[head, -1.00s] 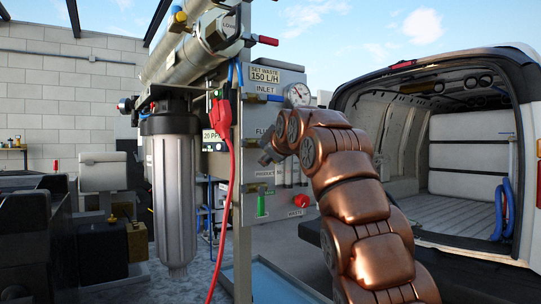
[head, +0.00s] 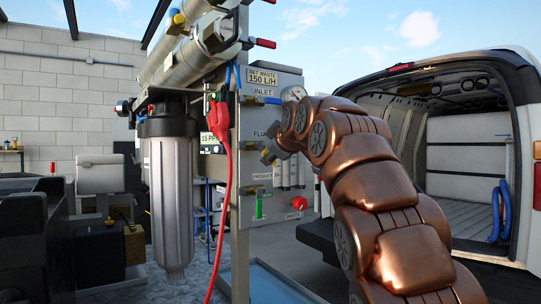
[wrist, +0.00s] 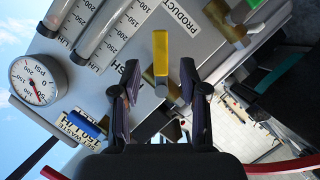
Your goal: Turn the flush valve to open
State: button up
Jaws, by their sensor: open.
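The flush valve's yellow lever (wrist: 161,52) shows in the wrist view beside a partly covered label ending in "SH". It points up the picture, with its lower end between my fingertips. My gripper (wrist: 157,90) is open, one finger on each side of the lever with gaps, so it does not grip it. In the head view my gripper (head: 270,153) is at the panel (head: 285,80), just below the "FLU" label (head: 262,134). The lever is hidden there behind my gripper and arm.
A blue inlet lever (head: 270,100) is above my gripper and a green lever (head: 259,209) below it. A red waste knob (head: 299,202) is lower right. A pressure gauge (wrist: 38,80) and flow tubes are close by. A red cable (head: 229,190) hangs left.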

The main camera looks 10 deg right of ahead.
jog(key=v, duration=0.7)
jog(key=shift+s, duration=0.2)
jog(key=shift+c, duration=0.3)
